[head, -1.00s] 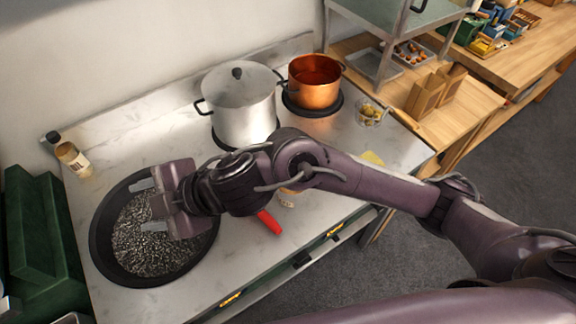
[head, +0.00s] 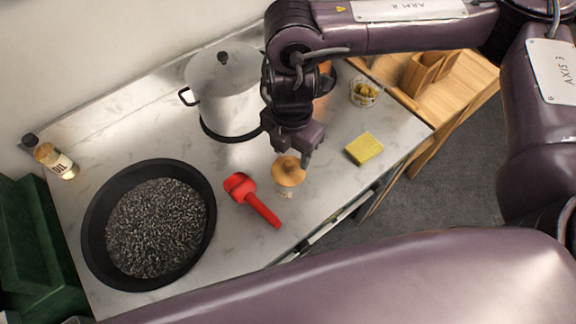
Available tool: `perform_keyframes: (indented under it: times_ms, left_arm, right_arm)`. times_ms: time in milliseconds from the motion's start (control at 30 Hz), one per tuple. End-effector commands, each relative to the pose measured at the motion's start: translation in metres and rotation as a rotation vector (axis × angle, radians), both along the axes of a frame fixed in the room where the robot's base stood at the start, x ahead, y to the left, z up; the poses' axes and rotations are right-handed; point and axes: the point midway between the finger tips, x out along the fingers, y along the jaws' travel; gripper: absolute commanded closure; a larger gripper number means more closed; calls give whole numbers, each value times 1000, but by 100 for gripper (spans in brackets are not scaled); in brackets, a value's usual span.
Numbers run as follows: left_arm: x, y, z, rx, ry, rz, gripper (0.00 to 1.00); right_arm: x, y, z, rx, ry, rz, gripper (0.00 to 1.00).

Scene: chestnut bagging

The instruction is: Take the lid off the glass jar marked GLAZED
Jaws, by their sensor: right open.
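A small glass jar (head: 286,190) with a round wooden lid (head: 289,170) stands upright on the worktop. The lid sits on the jar. A label shows on the jar, but I cannot read its text. My right gripper (head: 294,156) is open and points down just above and behind the lid, with one finger visible at the lid's right rear. I cannot tell whether it touches the lid. My left gripper is not in view.
A red scoop (head: 252,199) lies just left of the jar, and a black pan (head: 98,255) of dark grains stands further left. A yellow sponge (head: 364,149) lies to the right. A steel pot (head: 226,88) stands behind. The marble worktop's front edge is close to the jar.

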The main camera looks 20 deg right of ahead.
Motion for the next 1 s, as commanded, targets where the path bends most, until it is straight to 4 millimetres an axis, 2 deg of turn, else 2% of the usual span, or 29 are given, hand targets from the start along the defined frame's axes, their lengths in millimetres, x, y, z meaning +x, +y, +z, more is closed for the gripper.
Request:
perform_keyframes:
  times_ms: [167,400,500,800,1000]
  left_arm:
    - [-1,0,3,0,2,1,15]
    - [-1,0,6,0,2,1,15]
    - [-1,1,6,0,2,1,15]
    - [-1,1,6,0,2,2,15]
    - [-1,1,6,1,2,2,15]
  right_arm:
    - [1,1,-12,2,3,-1,50]
    - [5,3,-44,3,3,0,50]
    - [5,3,-52,3,1,0,50]
    - [6,3,-54,2,-3,2,50]
    - [6,3,-54,2,-2,2,76]
